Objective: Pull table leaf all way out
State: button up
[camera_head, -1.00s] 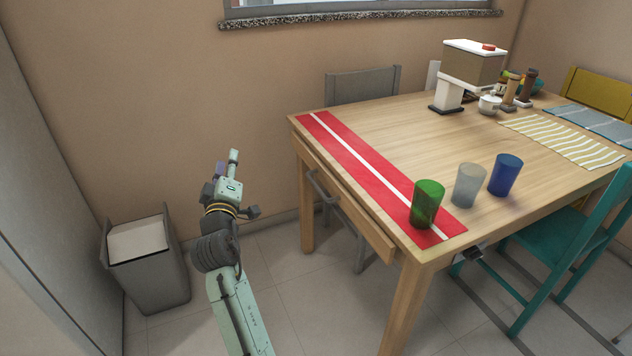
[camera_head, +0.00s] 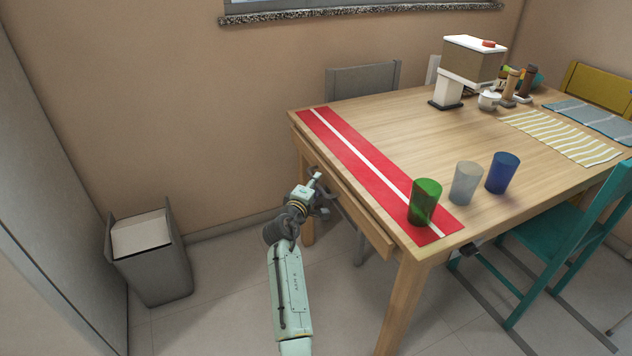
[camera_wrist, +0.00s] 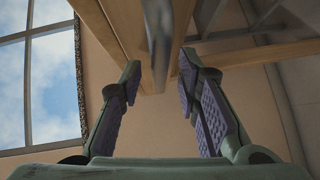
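The wooden table (camera_head: 440,140) has a leaf (camera_head: 365,220) under its left end, its long edge showing just below the tabletop. A grey bar handle on the leaf is mostly hidden by my gripper (camera_head: 319,192) in the head view. In the wrist view the grey handle (camera_wrist: 158,38) appears blurred and close. It stands between and just beyond the fingertips of my gripper (camera_wrist: 159,72). The two fingers are apart, with a gap between them. I cannot tell whether either finger touches the handle.
A red runner (camera_head: 360,165) lies along the tabletop's left end, with a green cup (camera_head: 424,203) on its near end. Clear and blue cups stand beside it. A grey bin (camera_head: 150,262) stands by the wall. Floor is free between bin and table.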

jog(key=shift+w+d+f, duration=0.1)
jog(key=shift+w+d, duration=0.1)
jog(key=shift+w, duration=0.5)
jog(key=shift+c, duration=0.3)
grip_shut()
